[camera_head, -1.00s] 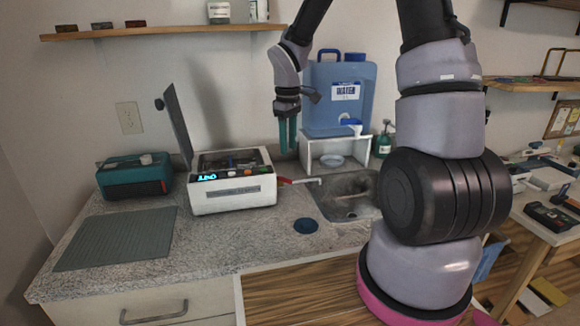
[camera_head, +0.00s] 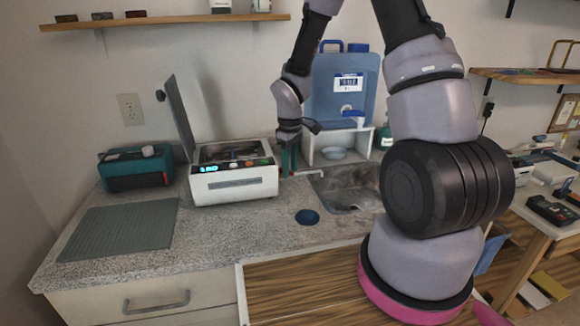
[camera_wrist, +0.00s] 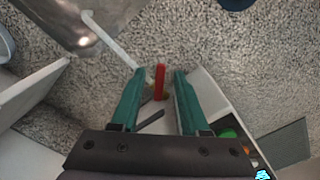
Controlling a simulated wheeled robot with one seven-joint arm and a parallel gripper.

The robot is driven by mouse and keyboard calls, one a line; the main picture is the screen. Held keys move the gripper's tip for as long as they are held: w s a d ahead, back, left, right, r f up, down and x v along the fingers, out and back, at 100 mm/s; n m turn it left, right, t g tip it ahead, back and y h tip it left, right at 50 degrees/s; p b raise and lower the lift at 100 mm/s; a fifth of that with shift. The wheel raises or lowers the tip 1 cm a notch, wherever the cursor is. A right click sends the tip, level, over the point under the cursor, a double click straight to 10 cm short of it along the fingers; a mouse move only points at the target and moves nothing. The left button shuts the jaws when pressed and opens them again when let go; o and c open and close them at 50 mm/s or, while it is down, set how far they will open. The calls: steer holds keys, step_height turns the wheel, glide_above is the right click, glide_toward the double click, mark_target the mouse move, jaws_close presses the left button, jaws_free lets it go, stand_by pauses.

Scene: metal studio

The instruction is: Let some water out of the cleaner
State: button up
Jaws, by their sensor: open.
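The cleaner (camera_head: 234,190) is a white box with a lit blue display on the counter, its dark lid (camera_head: 180,118) standing open. In the wrist view, a red valve handle (camera_wrist: 160,82) sticks up beside the cleaner's side wall (camera_wrist: 205,100), with a pale spout (camera_wrist: 108,40) running from it towards the sink. My gripper (camera_head: 290,168) is low at the cleaner's right side, fingers pointing down. In the wrist view, its teal fingers (camera_wrist: 159,74) are open on either side of the red handle, with gaps showing. The head view does not clearly show the handle.
The metal sink (camera_head: 348,190) lies right of the cleaner. A blue water tank (camera_head: 325,95) stands behind on a white stand (camera_head: 366,150). A teal device (camera_head: 135,168) and a grey mat (camera_head: 120,230) are at left. A dark blue disc (camera_head: 307,217) lies in front.

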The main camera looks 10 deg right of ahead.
jaws_close()
steer(key=shift+a, duration=0.1)
steer(key=m, duration=0.2)
steer(key=a+m, duration=0.1)
steer(key=shift+s+m, duration=0.3)
steer(key=shift+s, duration=0.05)
steer(key=shift+s+a+m, duration=0.1)
steer(key=shift+a+m, duration=0.15)
steer(key=shift+m, duration=0.65)
steer(key=shift+a+m, duration=0.2)
steer(key=shift+m, duration=0.7)
